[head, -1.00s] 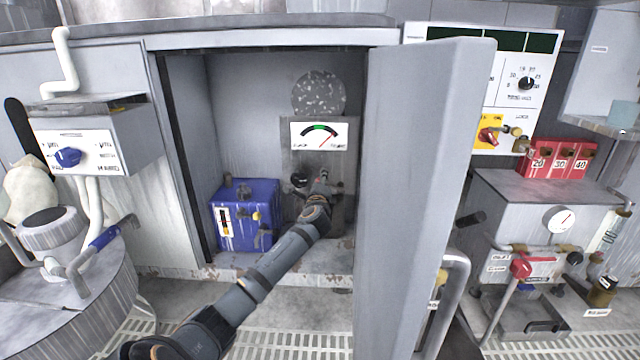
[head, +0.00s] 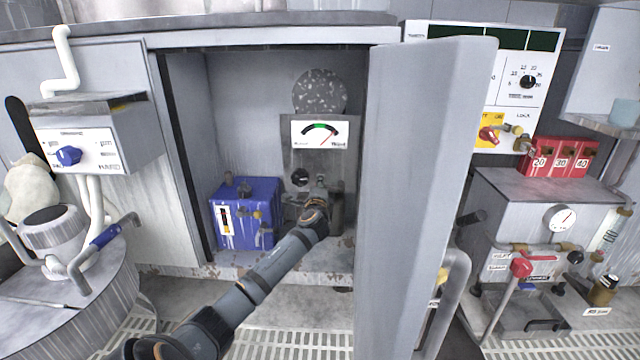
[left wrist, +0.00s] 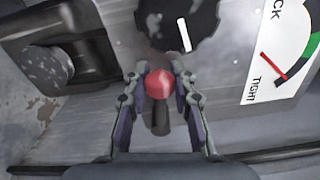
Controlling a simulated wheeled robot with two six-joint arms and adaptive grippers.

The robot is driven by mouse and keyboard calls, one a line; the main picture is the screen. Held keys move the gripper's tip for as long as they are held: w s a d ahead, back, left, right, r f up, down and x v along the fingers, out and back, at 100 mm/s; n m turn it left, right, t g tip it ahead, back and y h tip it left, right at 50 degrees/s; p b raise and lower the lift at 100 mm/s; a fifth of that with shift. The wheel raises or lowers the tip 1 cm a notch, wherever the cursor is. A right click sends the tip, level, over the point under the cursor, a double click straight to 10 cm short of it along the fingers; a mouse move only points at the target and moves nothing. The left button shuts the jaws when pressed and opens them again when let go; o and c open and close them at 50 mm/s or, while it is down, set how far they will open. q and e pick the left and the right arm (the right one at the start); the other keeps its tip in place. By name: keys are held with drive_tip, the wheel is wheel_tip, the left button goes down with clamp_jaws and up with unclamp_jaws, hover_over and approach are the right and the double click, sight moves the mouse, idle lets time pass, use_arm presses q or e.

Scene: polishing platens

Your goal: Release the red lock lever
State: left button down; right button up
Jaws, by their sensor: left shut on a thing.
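The lever's red ball knob (left wrist: 159,84) sits on a short dark stem in the left wrist view. My left gripper (left wrist: 160,88) is shut on it, one finger on each side. In the head view my left gripper (head: 320,188) is inside the open cabinet, in front of the grey panel below the gauge; the red knob is hidden there. A black dial with a white mark (left wrist: 184,34) is just above the knob in the wrist view. The gauge (head: 320,134) has a red needle and a green band. My right gripper is not in view.
A blue box (head: 246,215) stands left of my left gripper in the cabinet. The open grey door (head: 415,190) stands close on the right. A speckled round disc (head: 320,92) is above the gauge. The front of the cabinet is open.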

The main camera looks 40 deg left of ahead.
use_arm(q)
drive_tip(key=shift+f, duration=0.15)
drive_tip(key=c, duration=1.1)
unclamp_jaws()
drive_tip(key=v, duration=1.2)
